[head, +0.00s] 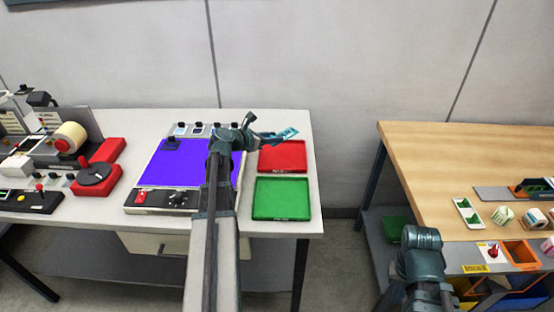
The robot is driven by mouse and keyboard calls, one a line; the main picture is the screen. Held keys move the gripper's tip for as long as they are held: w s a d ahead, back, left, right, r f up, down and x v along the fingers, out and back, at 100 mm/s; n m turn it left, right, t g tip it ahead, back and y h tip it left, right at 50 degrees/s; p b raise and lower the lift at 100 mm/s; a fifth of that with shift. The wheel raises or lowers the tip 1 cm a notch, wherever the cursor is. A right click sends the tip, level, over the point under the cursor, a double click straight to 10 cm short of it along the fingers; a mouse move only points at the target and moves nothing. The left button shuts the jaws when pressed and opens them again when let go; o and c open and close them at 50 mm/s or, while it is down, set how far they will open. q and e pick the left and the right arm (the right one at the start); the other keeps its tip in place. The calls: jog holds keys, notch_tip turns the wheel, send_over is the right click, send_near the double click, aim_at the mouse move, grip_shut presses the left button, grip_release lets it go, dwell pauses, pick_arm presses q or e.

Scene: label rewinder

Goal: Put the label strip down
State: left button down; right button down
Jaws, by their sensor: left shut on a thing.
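My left gripper (276,136) reaches over the white table and is shut on the label strip (289,132), a small pale blue piece. It holds the strip in the air, seen at the back edge of the red tray (283,156). The green tray (281,198) lies in front of the red one; both look empty. My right gripper (421,262) is at the lower right, in front of the wooden table, and its fingers cannot be made out.
A device with a purple panel (165,170) stands left of the trays, partly behind my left arm. The label rewinder (75,140) is further left. A wooden table (435,165) with label rolls (503,215) is at right, across a floor gap (338,240).

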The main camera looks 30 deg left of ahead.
pick_arm(q)
jog(key=b, duration=0.5)
send_over(273, 162)
notch_tip(273, 162, down, 5)
jog(key=shift+d+f, duration=0.1)
jog(key=shift+f, duration=0.1)
jog(key=shift+f, duration=0.1)
notch_tip(273, 162, down, 4)
jog(key=b, duration=0.3)
jog(key=shift+r, duration=0.25)
jog(key=shift+f+b, duration=0.2)
jog(key=shift+b, duration=0.1)
jog(key=c, duration=0.6)
grip_release()
jog(key=shift+r, duration=0.15)
